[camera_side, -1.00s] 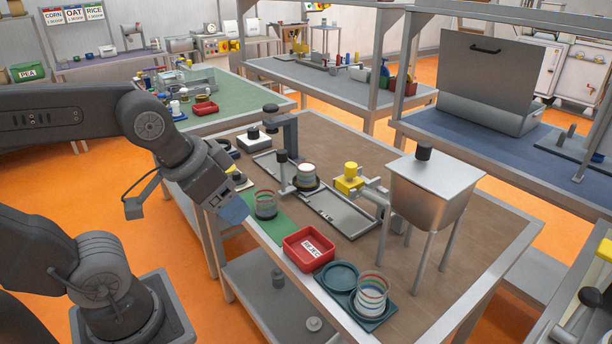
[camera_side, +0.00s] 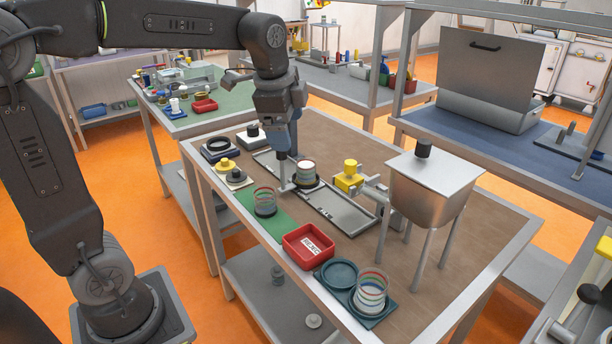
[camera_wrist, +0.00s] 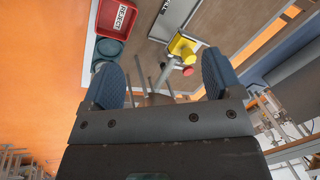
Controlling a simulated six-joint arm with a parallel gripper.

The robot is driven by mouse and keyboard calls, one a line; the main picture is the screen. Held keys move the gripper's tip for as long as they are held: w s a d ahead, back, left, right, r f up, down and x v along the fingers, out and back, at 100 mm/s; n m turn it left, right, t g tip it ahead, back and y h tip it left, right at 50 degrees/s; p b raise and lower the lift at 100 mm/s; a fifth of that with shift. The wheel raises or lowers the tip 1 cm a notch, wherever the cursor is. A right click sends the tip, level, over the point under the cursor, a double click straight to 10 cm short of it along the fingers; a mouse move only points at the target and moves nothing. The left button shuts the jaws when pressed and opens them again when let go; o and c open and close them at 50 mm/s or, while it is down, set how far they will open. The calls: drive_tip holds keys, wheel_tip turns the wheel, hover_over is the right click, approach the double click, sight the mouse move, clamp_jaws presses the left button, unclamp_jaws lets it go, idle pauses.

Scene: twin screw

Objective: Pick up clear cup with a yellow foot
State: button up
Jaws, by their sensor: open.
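My gripper (camera_side: 281,150) hangs pointing down over the far part of the brown bench in the side view. In the wrist view its two blue fingers (camera_wrist: 163,82) are spread with nothing between them. One clear cup with coloured rings (camera_side: 265,198) stands on the green mat, on a dark foot. A second banded cup (camera_side: 306,170) stands on a dark ring in the metal fixture, just right of my gripper. A third (camera_side: 371,287) stands on the teal tray at the front. A yellow foot-like part (camera_side: 225,164) lies at the bench's left; no yellow foot shows under any cup.
A red REJECT tray (camera_side: 308,246) sits at the front edge, also in the wrist view (camera_wrist: 116,18). A dark base part (camera_side: 236,175) lies beside the yellow part.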

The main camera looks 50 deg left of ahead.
drive_tip(key=w+a+f+m+g, duration=0.25)
drive_tip(key=w+a+m, duration=0.4)
drive_tip(key=w, duration=0.35)
drive_tip(key=m, duration=0.4)
hover_over(306, 168)
drive_tip(key=w+a, duration=0.1)
wheel_tip(306, 168, down, 6)
drive_tip(key=f, duration=0.5)
drive_tip(key=a+f, duration=0.1)
drive_tip(key=f, duration=0.1)
drive_tip(key=shift+w+a+f, duration=0.1)
drive_tip(key=shift+w+f, duration=0.05)
drive_tip(key=shift+w, duration=0.1)
drive_tip(key=shift+f, duration=2.8)
drive_tip(key=c, duration=1.1)
drive_tip(key=shift+w+r, duration=0.1)
drive_tip(key=shift+r, duration=0.05)
